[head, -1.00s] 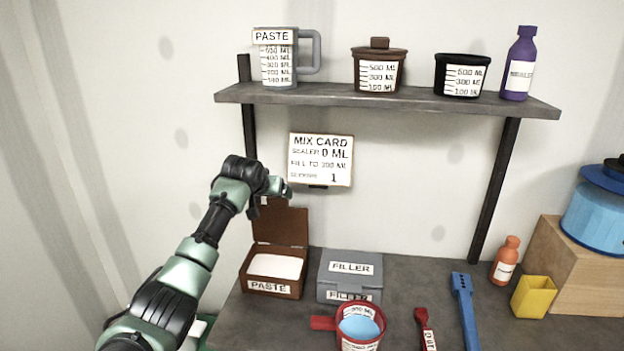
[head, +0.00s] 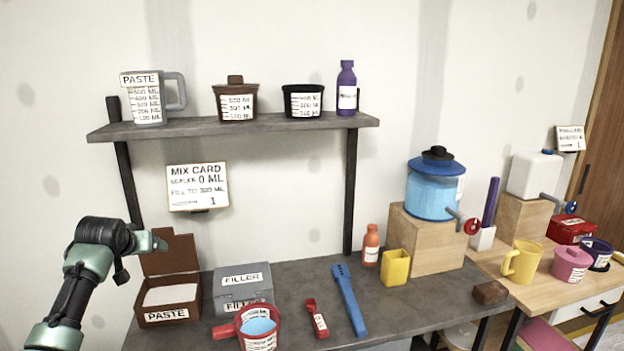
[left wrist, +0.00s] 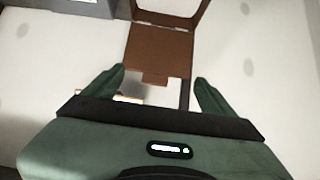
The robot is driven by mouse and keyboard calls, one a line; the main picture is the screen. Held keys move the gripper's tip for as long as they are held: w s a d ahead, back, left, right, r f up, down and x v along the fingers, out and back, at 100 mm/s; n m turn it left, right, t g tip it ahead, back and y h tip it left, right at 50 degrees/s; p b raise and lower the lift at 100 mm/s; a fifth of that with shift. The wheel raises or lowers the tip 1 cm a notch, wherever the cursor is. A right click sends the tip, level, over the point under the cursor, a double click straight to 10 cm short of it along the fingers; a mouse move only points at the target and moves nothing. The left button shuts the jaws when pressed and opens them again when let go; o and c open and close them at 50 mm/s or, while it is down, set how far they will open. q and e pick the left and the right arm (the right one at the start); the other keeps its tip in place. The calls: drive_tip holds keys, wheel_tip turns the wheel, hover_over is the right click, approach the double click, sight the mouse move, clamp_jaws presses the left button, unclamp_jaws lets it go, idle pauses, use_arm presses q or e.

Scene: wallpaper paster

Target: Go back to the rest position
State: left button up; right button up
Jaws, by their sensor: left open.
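My left gripper (head: 150,243) is raised at the left of the head view, above and beside the open brown paste box (head: 168,315). In the left wrist view its two green fingers (left wrist: 160,88) are spread apart with nothing between them. The box's brown lid (left wrist: 160,52) shows beyond the fingertips. The lid stands open, and white paste shows inside the box in the head view. My right gripper is in neither view.
A grey filler box (head: 243,283), a red cup (head: 258,335) with blue contents, a red scoop (head: 317,322) and a blue tool (head: 348,300) are on the dark bench. A shelf (head: 230,127) holds several containers. A mix card (head: 197,187) hangs below it.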

use_arm(q)
drive_tip(key=s+d+f+m+g+h, duration=0.1)
drive_tip(key=s+d+f+m+g, duration=0.1)
drive_tip(key=s+d+f, duration=0.85)
drive_tip(key=s+d+f+m+g+h, duration=0.1)
drive_tip(key=s+d+f+m, duration=0.1)
drive_tip(key=s+d+f, duration=0.8)
drive_tip(key=s+d+f+g, duration=0.1)
drive_tip(key=s+f+g, duration=0.1)
drive_tip(key=s, duration=1.4)
drive_tip(key=s+d+f+g, duration=0.1)
drive_tip(key=s+d+f, duration=0.1)
drive_tip(key=s, duration=1.3)
wheel_tip(320, 180, down, 25)
drive_tip(key=s+m+g, duration=0.1)
drive_tip(key=s+a+f+g, duration=0.1)
drive_tip(key=s+a+f, duration=0.2)
drive_tip(key=s+f, duration=1.4)
drive_tip(key=shift+s+a+f+g+b, duration=0.15)
drive_tip(key=shift+s+f+g+b, duration=0.15)
drive_tip(key=shift+s+f+g, duration=0.15)
